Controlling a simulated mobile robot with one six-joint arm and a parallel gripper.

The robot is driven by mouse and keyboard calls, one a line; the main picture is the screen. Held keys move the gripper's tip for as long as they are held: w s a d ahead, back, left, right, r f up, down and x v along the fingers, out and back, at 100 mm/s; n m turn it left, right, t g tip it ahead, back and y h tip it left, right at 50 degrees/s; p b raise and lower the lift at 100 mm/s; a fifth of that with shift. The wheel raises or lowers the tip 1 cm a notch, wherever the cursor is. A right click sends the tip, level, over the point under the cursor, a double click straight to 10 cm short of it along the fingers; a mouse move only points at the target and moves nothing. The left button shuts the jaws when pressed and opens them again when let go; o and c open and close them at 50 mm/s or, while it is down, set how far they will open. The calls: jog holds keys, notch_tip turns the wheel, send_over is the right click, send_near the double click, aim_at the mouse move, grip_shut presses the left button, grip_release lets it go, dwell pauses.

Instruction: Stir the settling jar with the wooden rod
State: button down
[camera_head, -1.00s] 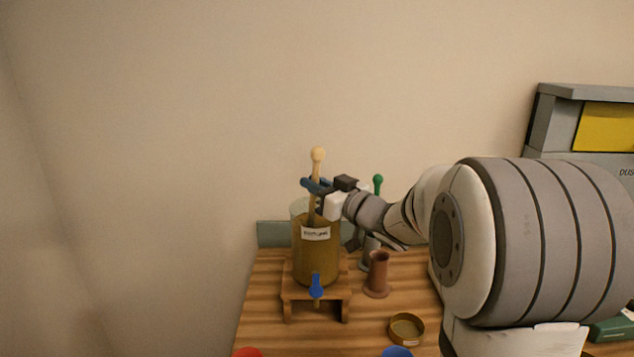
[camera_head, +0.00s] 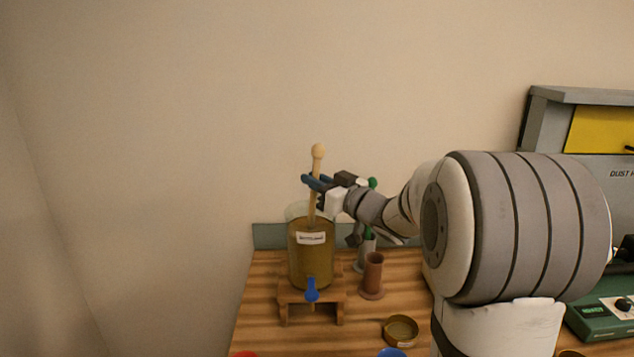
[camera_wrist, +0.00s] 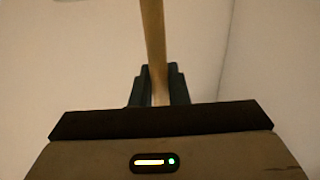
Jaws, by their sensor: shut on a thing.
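The settling jar (camera_head: 311,262) is a clear jar of brownish liquid with a white label and a blue tap (camera_head: 312,290). It stands on a small wooden stand (camera_head: 283,297). The wooden rod (camera_head: 317,163) is pale with a round knob on top. It stands nearly upright, its lower part going down into the jar's mouth; its lower end is hidden in the liquid. My gripper (camera_head: 314,184) is shut on the rod above the jar's rim. In the wrist view the rod (camera_wrist: 154,50) runs up between the two dark fingers (camera_wrist: 158,88).
A brown cylinder on a round foot (camera_head: 372,275) stands right of the jar. A shallow round brass-coloured dish (camera_head: 401,329) lies in front of it. A green-topped thing (camera_head: 371,184) is partly behind my arm. A green device (camera_head: 602,313) and a grey cabinet (camera_head: 545,125) are at right.

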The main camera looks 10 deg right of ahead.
jog(key=shift+s+d+r+p, duration=0.2)
jog(key=shift+r+p, duration=1.75)
jog(key=shift+r, duration=0.55)
jog(key=shift+s+d+r+p, duration=0.15)
jog(key=shift+d+r+p, duration=0.05)
jog(key=shift+r+p, duration=2)
jog(key=shift+s+d+r+p, duration=0.2)
jog(key=shift+r+p, duration=1.45)
jog(key=shift+r, duration=1.15)
